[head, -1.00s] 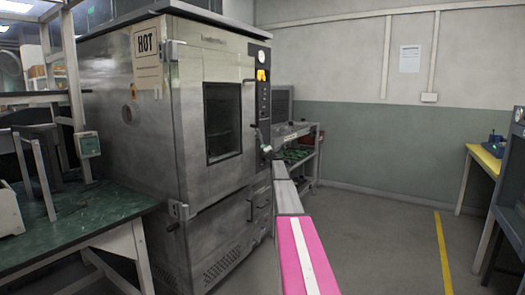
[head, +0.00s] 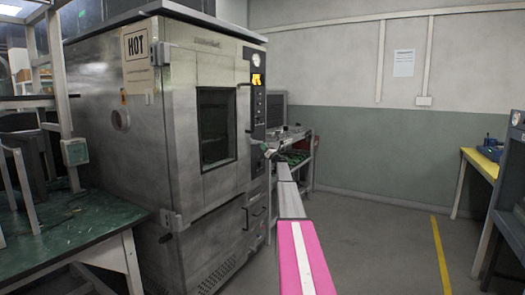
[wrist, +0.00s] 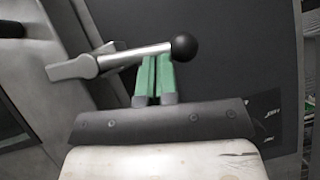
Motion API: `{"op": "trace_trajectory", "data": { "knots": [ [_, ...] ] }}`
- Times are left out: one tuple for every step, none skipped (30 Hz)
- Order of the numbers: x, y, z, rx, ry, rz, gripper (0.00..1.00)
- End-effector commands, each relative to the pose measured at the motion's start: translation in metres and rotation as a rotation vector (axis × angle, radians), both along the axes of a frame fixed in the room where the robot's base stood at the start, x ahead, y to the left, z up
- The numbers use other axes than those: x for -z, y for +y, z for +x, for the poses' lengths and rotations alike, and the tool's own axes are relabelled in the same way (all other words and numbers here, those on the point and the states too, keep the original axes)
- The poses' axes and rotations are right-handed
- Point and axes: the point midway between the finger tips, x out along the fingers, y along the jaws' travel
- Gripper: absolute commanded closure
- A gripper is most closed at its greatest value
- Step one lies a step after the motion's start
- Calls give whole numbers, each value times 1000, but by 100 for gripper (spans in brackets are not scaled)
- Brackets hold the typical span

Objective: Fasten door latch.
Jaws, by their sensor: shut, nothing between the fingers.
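The door latch is a grey metal lever (wrist: 135,56) with a black ball knob (wrist: 184,47), close up in the wrist view. It lies nearly level across the picture, its knob to the right. My gripper (wrist: 155,62) has its two green fingers together and empty, their tips right at the lever just left of the knob; I cannot tell whether they touch it. In the head view the steel oven's door (head: 215,125) looks closed or nearly so. My arm reaches its right edge, where the gripper and latch are too small to make out clearly.
A green-topped workbench (head: 85,222) stands close at left. A shelf rack with green boards (head: 297,158) stands behind the oven. A yellow-topped bench (head: 483,163) is at right. The floor (head: 380,235) between is clear.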

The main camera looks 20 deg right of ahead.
Motion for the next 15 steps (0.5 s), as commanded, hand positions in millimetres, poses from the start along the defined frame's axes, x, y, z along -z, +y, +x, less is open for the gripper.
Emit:
{"op": "trace_trajectory", "data": {
  "knots": [
    [-3,-1,2,-1,0,1,100],
    [-4,-1,2,0,1,1,100],
    [-5,-2,3,0,1,1,100],
    [-6,-2,3,0,2,1,100],
    [-7,-2,3,0,2,1,100],
    [-8,-2,3,0,3,2,100],
    [-8,-3,3,0,3,2,100],
    [-9,-3,3,0,3,2,100],
    [-10,-3,4,0,3,2,100],
    [-10,-3,4,0,3,2,100],
    [-10,-3,4,0,3,2,100],
    [-11,-4,4,0,3,2,100],
    [-11,-4,4,0,2,3,100],
    [-11,-4,4,-1,3,4,100],
    [-11,-4,4,-1,3,4,100]
  ]
}}
